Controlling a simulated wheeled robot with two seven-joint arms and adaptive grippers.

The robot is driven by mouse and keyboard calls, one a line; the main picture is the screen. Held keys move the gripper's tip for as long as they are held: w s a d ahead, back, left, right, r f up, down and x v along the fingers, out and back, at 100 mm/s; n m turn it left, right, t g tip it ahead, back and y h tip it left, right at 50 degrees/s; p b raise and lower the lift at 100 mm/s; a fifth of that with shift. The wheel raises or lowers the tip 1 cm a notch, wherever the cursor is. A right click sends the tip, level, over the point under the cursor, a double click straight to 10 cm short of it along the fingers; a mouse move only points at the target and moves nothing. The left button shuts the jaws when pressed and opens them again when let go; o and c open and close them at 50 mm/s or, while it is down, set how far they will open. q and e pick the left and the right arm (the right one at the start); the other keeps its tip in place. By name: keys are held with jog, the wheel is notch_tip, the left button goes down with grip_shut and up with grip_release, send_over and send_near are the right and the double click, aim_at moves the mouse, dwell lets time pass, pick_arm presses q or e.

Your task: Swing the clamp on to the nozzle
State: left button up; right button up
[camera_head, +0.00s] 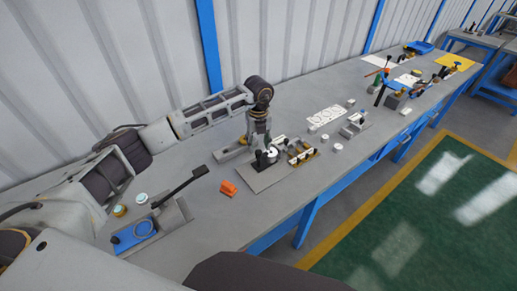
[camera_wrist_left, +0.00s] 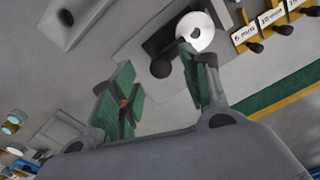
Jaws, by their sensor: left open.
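My left gripper (camera_head: 259,138) points down over a small fixture on a grey plate (camera_head: 268,178). The fixture has a white disc (camera_wrist_left: 196,32) with a dark centre, beside a black part with a round black knob (camera_wrist_left: 160,68). The white disc also shows in the head view (camera_head: 272,152), just below the fingers. One finger overlaps the disc in the wrist view; I cannot tell whether they touch. I cannot tell clearly which part is the clamp or the nozzle. My right gripper is not in view.
A row of labelled yellow holders (camera_head: 302,153) stands close right of the fixture. A white hole-patterned sheet (camera_head: 325,117) lies beyond. The wall runs behind the bench.

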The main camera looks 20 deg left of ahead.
aim_at(258, 151)
pick_arm(q)
notch_tip(258, 151, up, 8)
jog(key=shift+f, duration=0.15)
dwell(0.3)
jog(key=shift+f, duration=0.1)
dwell(0.4)
